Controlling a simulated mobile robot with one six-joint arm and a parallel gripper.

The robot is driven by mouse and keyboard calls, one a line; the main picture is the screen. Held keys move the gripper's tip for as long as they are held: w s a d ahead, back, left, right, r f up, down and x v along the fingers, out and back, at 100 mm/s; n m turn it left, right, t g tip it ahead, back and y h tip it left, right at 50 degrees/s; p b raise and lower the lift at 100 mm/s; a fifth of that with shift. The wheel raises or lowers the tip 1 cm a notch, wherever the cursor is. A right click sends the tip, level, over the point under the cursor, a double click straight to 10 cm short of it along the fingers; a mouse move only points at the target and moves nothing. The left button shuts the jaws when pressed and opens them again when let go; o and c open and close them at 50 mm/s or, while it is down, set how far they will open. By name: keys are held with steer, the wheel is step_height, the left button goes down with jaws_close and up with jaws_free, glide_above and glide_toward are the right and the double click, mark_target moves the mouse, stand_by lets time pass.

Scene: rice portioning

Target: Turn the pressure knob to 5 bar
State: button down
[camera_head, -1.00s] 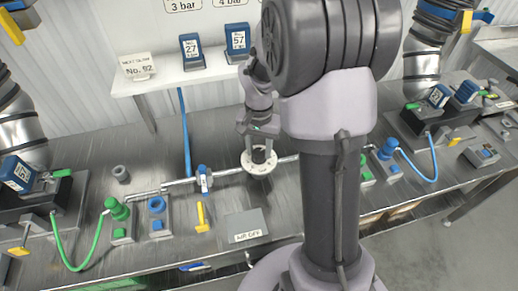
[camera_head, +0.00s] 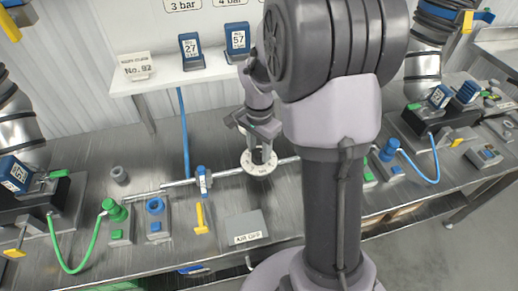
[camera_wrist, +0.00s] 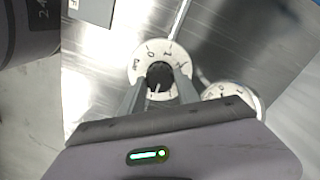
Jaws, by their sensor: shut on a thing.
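The pressure knob (camera_wrist: 158,73) is a dark round cap in the middle of a white numbered dial (camera_wrist: 146,51). The dial also shows on the bench in the head view (camera_head: 249,167). A 0 and a 1 are legible on its far side in the wrist view; the pointer's setting cannot be told. My gripper (camera_wrist: 159,80) is shut on the knob from above, one finger on each side; it also shows in the head view (camera_head: 262,155). The fingers hide the near part of the dial.
A second round white gauge (camera_wrist: 236,97) sits beside the dial, partly hidden by my gripper. A metal pipe (camera_head: 180,183) runs left to blue and green fittings. A grey AIR OFF plate (camera_head: 246,227) lies in front. A shelf (camera_head: 165,82) with number displays stands behind.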

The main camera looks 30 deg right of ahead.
mark_target(259, 153)
steer(key=c, duration=0.9)
jaws_free()
step_height(259, 153, up, 18)
steer(key=p, duration=0.6)
steer(key=shift+f, duration=0.25)
steer(key=s+a+n+t+b, duration=0.2)
steer(key=s+a+n, duration=0.1)
steer(key=s+a, duration=0.2)
steer(key=s+a+n+t+y+b, duration=0.1)
steer(key=s+a+n+t+b, duration=0.1)
steer(key=s+a, duration=0.4)
steer(key=s+a+f+n+t+y+b, duration=0.1)
steer(key=s+a+n+b, duration=0.1)
steer(key=s+a+n, duration=0.3)
steer(key=shift+s+a+t, duration=0.15)
steer(key=shift+s+t, duration=0.25)
steer(key=shift+s, duration=0.1)
